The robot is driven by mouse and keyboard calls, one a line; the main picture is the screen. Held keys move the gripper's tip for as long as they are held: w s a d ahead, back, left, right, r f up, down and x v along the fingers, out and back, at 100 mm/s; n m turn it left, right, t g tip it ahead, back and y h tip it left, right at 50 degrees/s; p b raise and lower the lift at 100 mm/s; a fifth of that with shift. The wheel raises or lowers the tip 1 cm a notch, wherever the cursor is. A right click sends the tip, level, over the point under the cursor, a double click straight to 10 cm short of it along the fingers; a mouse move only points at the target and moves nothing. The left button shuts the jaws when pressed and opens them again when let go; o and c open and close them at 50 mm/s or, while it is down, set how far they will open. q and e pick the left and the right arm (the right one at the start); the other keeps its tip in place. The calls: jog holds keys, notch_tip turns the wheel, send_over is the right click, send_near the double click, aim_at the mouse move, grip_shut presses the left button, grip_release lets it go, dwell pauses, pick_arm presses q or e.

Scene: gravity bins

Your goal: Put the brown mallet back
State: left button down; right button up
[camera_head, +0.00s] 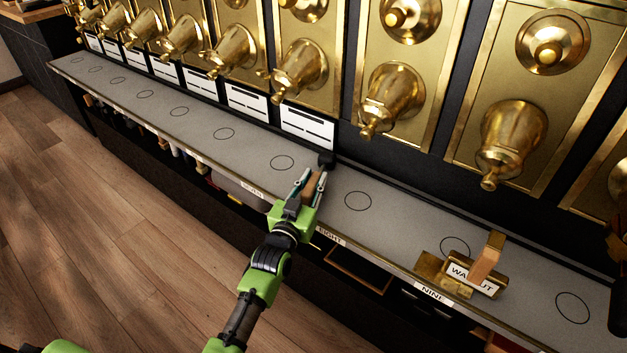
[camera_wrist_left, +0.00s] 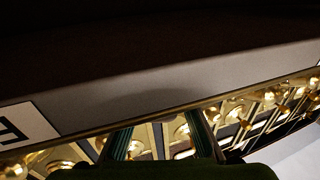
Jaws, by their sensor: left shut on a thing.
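My left gripper (camera_head: 313,180) reaches over the grey counter between two outlined circles, near the EIGHT label (camera_head: 331,236). It is shut on the brown mallet (camera_head: 312,188), whose brown handle shows between the fingers. A dark head (camera_head: 326,160) shows just past the fingertips, close to the dispensers' base. I cannot tell whether it touches the counter. In the left wrist view the two fingers (camera_wrist_left: 162,142) show at the bottom, and the mallet cannot be made out.
Brass dispensers (camera_head: 300,70) line the back of the grey counter (camera_head: 390,225). A brass holder with a WALNUT card (camera_head: 470,275) and a wooden block (camera_head: 487,257) stands at the right. Open shelves (camera_head: 357,268) lie under the front edge. The counter to the left is mostly clear.

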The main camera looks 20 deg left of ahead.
pick_arm(q)
jog(key=c, duration=1.7)
grip_release()
jog(key=shift+f, duration=0.1)
jog(key=s, duration=1.2)
jog(key=shift+a+f, duration=0.2)
jog(key=shift+a, duration=0.15)
